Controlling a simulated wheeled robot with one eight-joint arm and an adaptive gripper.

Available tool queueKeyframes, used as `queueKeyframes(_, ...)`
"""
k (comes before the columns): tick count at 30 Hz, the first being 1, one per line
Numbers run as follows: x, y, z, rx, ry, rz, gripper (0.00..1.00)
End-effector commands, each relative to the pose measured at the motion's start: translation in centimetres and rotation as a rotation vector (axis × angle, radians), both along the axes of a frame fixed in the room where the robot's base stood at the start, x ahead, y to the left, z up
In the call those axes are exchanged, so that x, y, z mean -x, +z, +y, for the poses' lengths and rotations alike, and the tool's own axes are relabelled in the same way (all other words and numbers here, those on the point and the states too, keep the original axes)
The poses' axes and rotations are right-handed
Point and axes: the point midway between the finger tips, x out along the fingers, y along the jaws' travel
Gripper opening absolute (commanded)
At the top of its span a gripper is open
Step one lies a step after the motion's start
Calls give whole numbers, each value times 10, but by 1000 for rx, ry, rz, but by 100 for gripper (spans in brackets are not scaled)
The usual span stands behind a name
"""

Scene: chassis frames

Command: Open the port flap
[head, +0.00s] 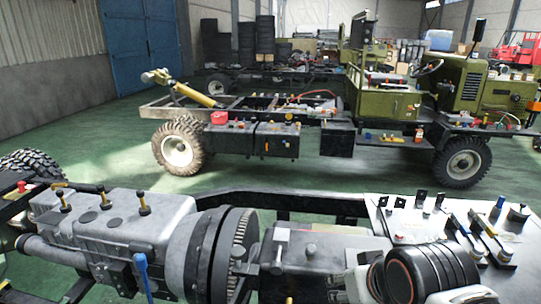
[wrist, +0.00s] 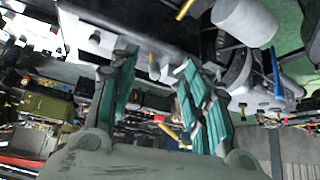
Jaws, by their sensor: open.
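I cannot make out a port flap for certain in either view. The near chassis carries a grey engine block (head: 115,235) with a blue lever (head: 143,275) at its front. A light metal plate (head: 405,228) at the right bears small black upright tabs (head: 421,197), and I cannot tell whether one of them is the flap. In the wrist view my gripper (wrist: 160,90) is open, its teal-padded fingers apart with nothing between them. The wrist picture looks upside down. My gripper does not show in the head view, where my white and black arm covers the lower right.
A round toothed flywheel housing (head: 232,250) stands between the engine and the gearbox. Handled latches (head: 482,235) lie on the plate's right side. An olive truck chassis (head: 260,135) stands behind, across a clear strip of green floor (head: 300,178).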

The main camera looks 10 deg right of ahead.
Motion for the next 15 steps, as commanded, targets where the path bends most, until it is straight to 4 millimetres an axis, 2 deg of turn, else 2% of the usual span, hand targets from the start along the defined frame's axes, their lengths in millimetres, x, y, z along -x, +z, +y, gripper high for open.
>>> queueKeyframes(5, -1, 1, 0, 0, 0, 0, 44)
queueKeyframes(8, -8, 7, -2, 3, -3, 19, 44)
queueKeyframes(15, -48, 31, -17, 14, -17, 136, 44)
